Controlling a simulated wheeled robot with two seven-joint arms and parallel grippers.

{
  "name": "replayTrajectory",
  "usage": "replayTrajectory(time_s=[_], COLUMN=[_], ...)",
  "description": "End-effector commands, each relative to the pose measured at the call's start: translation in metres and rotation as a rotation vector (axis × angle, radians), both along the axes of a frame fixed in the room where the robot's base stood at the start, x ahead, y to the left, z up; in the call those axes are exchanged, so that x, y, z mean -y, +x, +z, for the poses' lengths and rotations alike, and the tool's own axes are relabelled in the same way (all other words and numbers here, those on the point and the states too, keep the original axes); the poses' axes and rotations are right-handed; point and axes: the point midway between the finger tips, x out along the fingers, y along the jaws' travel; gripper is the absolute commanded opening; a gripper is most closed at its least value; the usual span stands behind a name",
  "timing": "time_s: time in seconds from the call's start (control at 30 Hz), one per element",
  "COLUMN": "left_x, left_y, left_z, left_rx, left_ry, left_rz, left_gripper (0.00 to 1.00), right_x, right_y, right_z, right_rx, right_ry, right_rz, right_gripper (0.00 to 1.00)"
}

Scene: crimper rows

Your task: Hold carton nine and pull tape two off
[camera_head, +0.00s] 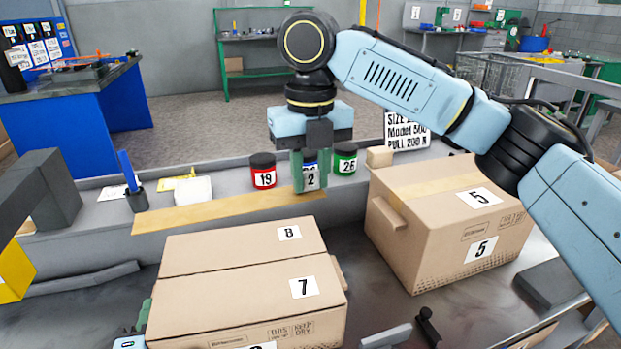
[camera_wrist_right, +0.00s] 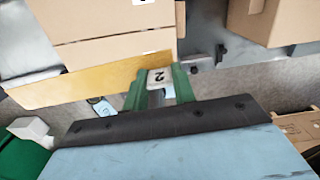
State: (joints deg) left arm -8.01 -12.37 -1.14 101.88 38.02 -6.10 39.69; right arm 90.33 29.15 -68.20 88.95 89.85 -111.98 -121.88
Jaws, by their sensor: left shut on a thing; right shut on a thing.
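A carton (camera_head: 235,261) with labels 8 and 7 on its top flaps stands at the front middle. A label on its front is cut off by the picture edge. My left gripper (camera_head: 143,318) is shut at the carton's left side, mostly hidden by it. My right gripper (camera_head: 311,178) is shut on the tab marked 2 of a tan tape (camera_head: 215,210), raised behind the carton. The tape stretches left from the tab as a long strip. In the right wrist view the tape (camera_wrist_right: 75,84) lies across the carton's edge (camera_wrist_right: 110,50); I cannot tell whether they touch.
A carton marked 5 (camera_head: 455,222) stands to the right. A red can 19 (camera_head: 263,172) and a green can 26 (camera_head: 345,160) stand behind the right gripper, with a blue can mostly hidden between them. A pen cup (camera_head: 136,200) stands at the left. Dark bars lie on the bench.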

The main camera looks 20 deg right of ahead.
Motion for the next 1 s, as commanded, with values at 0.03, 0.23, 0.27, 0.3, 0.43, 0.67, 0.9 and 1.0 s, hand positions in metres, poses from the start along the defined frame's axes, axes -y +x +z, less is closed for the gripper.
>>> replayTrajectory(time_s=[0.03, 0.23, 0.27, 0.3, 0.43, 0.67, 0.9, 1.0], left_x=[-0.001, -0.001, -0.001, -0.001, -0.001, -0.001, -0.001, -0.001], left_y=[0.000, 0.000, 0.000, 0.000, 0.000, 0.000, 0.000, 0.000], left_z=[-0.001, -0.001, -0.001, -0.001, -0.001, -0.001, -0.001, -0.001], left_rx=[-0.002, -0.002, -0.002, -0.002, -0.002, -0.002, -0.002, -0.002], left_ry=[0.001, 0.001, 0.001, 0.001, 0.001, 0.001, 0.001, 0.001], left_rz=[0.002, 0.001, 0.001, 0.001, 0.001, 0.001, 0.001, 0.001], left_gripper=[0.00, 0.00, 0.00, 0.00, 0.00, 0.00, 0.00, 0.00], right_x=[0.000, 0.000, 0.000, 0.000, -0.001, -0.001, 0.000, 0.000], right_y=[0.000, 0.000, 0.000, 0.000, 0.000, 0.000, 0.000, 0.000], right_z=[0.002, 0.010, 0.011, 0.013, 0.019, 0.027, 0.030, 0.030], right_rx=[0.001, 0.000, 0.000, 0.000, 0.001, 0.000, -0.001, -0.001], right_ry=[0.001, 0.001, 0.001, 0.001, 0.001, 0.002, 0.000, 0.001], right_rz=[0.000, 0.000, 0.000, 0.000, 0.001, 0.001, 0.001, 0.001], right_gripper=[0.05, 0.05, 0.05, 0.05, 0.05, 0.05, 0.05, 0.05])
